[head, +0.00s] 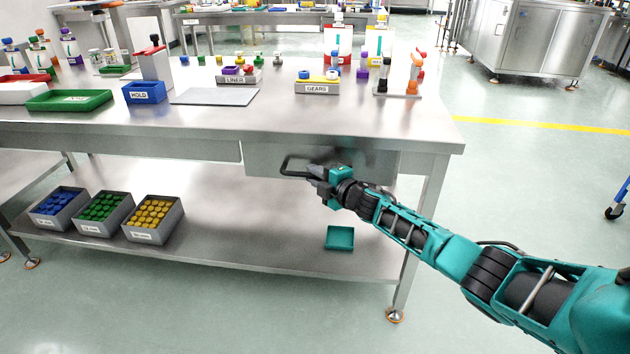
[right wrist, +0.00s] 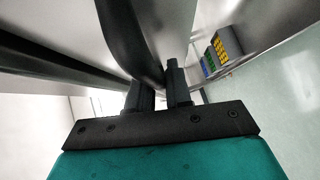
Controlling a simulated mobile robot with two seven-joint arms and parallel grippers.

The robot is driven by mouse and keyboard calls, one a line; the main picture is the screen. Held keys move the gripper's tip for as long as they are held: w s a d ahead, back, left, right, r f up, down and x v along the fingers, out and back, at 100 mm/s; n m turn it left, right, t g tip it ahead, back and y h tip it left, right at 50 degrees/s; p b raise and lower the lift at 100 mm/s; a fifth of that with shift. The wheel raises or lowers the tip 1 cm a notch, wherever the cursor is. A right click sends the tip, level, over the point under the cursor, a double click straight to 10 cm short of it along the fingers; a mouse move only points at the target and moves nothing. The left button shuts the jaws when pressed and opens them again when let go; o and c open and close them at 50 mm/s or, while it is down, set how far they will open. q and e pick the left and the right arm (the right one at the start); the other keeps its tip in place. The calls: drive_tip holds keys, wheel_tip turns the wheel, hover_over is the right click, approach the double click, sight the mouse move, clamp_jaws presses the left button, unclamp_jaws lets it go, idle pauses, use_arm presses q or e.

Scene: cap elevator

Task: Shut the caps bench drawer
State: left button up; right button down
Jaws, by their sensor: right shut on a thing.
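The caps bench drawer (head: 262,154) is a grey metal front under the right part of the bench top. It has a dark bar handle (head: 284,166) that stands out from its front. My right gripper (head: 314,174) is at the right end of this handle, shut on it. In the right wrist view the dark curved handle (right wrist: 133,40) runs down between the two fingers (right wrist: 158,90). My arm and the handle hide part of the drawer front. I cannot tell how far out the drawer stands. My left gripper is not in view.
The bench top (head: 420,125) holds trays, bottles and holders, including a GEARS box (head: 317,88). Crates of blue, green and yellow caps (head: 152,215) stand on the lower shelf, with a small teal tray (head: 340,238) on its right.

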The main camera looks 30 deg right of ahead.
drive_tip(key=c, duration=1.3)
unclamp_jaws()
drive_tip(key=shift+s+a, duration=0.1)
drive_tip(key=shift+s, duration=0.05)
drive_tip(key=shift+c, duration=0.2)
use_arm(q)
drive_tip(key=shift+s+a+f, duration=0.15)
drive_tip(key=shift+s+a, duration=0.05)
use_arm(e)
drive_tip(key=shift+o, duration=1)
drive_tip(key=shift+s, duration=0.15)
use_arm(q)
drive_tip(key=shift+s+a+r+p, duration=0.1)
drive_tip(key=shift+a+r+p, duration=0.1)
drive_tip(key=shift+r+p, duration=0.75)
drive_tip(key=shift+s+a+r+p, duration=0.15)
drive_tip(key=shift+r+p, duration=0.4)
drive_tip(key=shift+p, duration=0.65)
use_arm(e)
drive_tip(key=v, duration=1.2)
drive_tip(key=shift+s, duration=0.35)
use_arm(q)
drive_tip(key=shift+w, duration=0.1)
